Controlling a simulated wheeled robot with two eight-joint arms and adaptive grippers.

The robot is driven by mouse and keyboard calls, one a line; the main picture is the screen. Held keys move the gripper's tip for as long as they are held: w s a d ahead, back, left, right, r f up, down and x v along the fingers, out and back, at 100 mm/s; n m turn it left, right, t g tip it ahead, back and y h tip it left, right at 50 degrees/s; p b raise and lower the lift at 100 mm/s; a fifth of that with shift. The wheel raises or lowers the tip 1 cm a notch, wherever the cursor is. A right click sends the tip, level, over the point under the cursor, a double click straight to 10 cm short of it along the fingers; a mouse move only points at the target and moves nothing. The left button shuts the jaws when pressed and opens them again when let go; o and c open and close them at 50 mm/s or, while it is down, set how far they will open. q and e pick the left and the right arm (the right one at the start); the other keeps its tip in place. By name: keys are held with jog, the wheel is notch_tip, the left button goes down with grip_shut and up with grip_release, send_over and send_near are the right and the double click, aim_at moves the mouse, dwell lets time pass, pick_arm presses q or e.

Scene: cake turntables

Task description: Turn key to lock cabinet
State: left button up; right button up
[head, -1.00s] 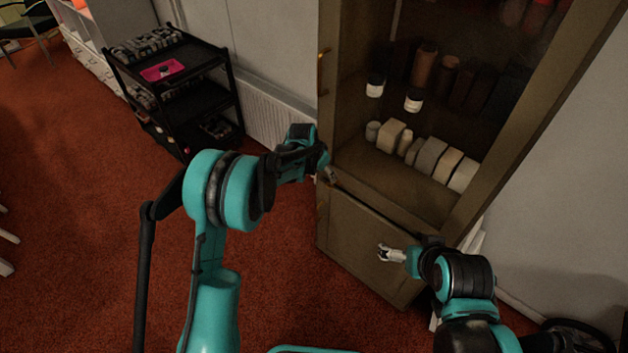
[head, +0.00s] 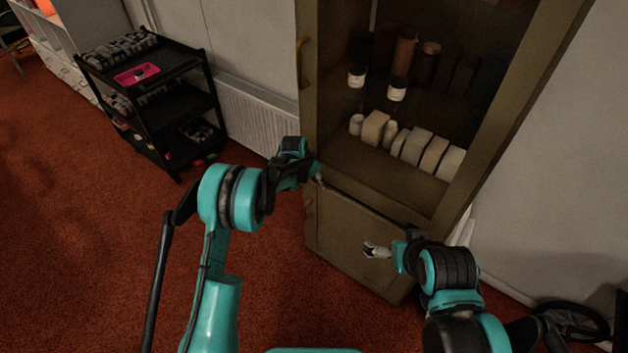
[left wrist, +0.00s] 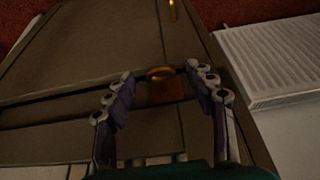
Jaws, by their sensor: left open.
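The brown wooden cabinet (head: 350,235) stands ahead, with a glazed upper part and a plain lower door. My left gripper (head: 320,179) is at the cabinet's left front edge, near the seam between these parts. The fingers are open on either side; contact is not visible. The key is not discernible in the head view. My right gripper (head: 376,250) is in front of the lower door; its jaw opening is unclear.
A gold handle (head: 301,62) is on the cabinet's upper left side; a gold handle also shows in the left wrist view (left wrist: 173,9). A white radiator (head: 250,115) is left of the cabinet. A black shelf cart (head: 180,105) stands farther left. Red carpet is clear at left.

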pick_arm(q)
jog(key=c, duration=1.2)
jog(key=shift+o, duration=0.2)
jog(key=shift+w+a+n+g+h, duration=0.15)
jog(key=shift+a+n+g+h, duration=0.05)
jog(key=shift+g+h, duration=0.35)
jog(key=shift+w+a+n+g+h, duration=0.2)
jog(key=shift+g+h, duration=0.25)
jog(key=shift+h, duration=0.2)
jog(key=shift+w+a+f+n+g+h, duration=0.15)
jog(key=shift+g+h, duration=0.3)
jog(key=shift+h, duration=0.25)
jog(key=shift+a+f+n+g+h, duration=0.15)
jog(key=shift+g+h, duration=0.3)
jog(key=shift+h, duration=0.25)
jog(key=shift+r, duration=0.1)
jog(key=o, duration=1.2)
jog(key=shift+c, duration=0.2)
